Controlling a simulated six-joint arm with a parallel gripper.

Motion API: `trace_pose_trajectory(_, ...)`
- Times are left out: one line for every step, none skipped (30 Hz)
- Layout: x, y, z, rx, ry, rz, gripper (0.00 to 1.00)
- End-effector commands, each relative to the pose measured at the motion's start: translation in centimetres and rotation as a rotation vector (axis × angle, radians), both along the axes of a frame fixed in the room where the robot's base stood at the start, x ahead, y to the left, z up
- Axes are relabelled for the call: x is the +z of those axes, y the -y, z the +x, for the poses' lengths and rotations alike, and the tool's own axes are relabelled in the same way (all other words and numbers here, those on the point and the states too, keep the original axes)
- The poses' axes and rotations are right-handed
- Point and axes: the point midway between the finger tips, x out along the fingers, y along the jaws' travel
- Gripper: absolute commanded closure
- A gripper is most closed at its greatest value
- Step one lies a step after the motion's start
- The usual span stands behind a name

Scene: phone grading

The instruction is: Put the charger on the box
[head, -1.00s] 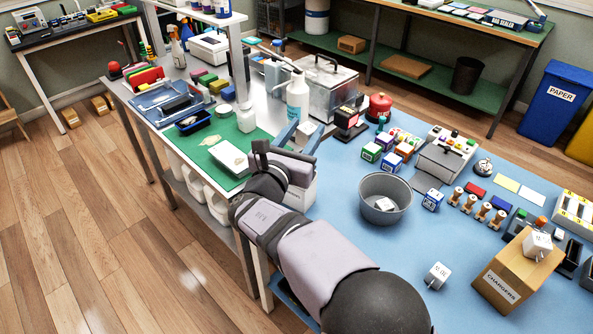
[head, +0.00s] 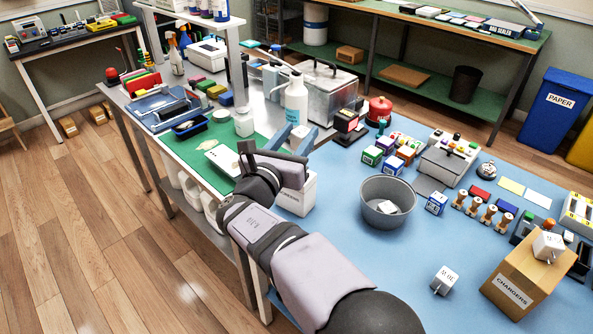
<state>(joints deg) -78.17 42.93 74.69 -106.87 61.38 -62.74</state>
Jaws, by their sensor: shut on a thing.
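My gripper (head: 274,152) is over the right edge of the green mat (head: 192,162) at the left bench, jaws shut. What it grips is hidden by the jaws and wrist. A flat white box (head: 222,160) lies on the mat just left of the jaws, partly covered by my gripper. White cube chargers with prongs show elsewhere: one charger (head: 445,279) on the blue mat and another charger (head: 547,244) on top of the brown CHARGERS box (head: 517,280). A small white piece (head: 388,207) lies in the grey bowl (head: 374,192).
A white pump bottle (head: 296,100) and a clear lidded bin (head: 330,88) stand behind my gripper. A white container (head: 297,196) is just right of my wrist. A blue tray (head: 190,126) and a white jar (head: 244,122) stand at the mat's far side.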

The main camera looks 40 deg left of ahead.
Motion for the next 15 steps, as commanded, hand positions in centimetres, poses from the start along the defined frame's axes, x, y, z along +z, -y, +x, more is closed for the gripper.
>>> trace_pose_trajectory(-0.9,0.0,0.0,0.0,-0.001,-0.006,0.87)
trace_pose_trajectory(-1.4,0.0,0.0,0.0,0.0,-0.005,0.87)
trace_pose_trajectory(-2.0,0.0,0.0,0.0,0.0,-0.005,0.87)
trace_pose_trajectory(-2.5,0.0,0.0,0.0,0.0,-0.005,0.87)
trace_pose_trajectory(-2.9,0.0,0.0,0.0,0.0,-0.004,0.87)
trace_pose_trajectory(-3.5,0.0,0.0,0.0,0.0,-0.004,0.87)
trace_pose_trajectory(-3.9,0.0,0.0,0.001,0.0,-0.003,0.87)
trace_pose_trajectory(-4.2,0.0,0.0,0.001,0.0,-0.004,0.87)
trace_pose_trajectory(-4.5,0.0,0.0,0.0,0.001,-0.003,0.87)
trace_pose_trajectory(-4.7,0.0,0.0,0.0,0.001,-0.002,0.87)
trace_pose_trajectory(-4.8,0.0,0.0,0.0,0.0,-0.001,0.87)
trace_pose_trajectory(-4.9,0.0,0.0,-0.001,0.0,0.0,0.87)
trace_pose_trajectory(-5.0,0.0,0.0,-0.001,0.001,0.0,0.87)
trace_pose_trajectory(-5.0,0.0,0.0,-0.001,0.001,0.0,0.87)
trace_pose_trajectory(-5.0,0.0,0.0,0.0,0.001,0.0,0.87)
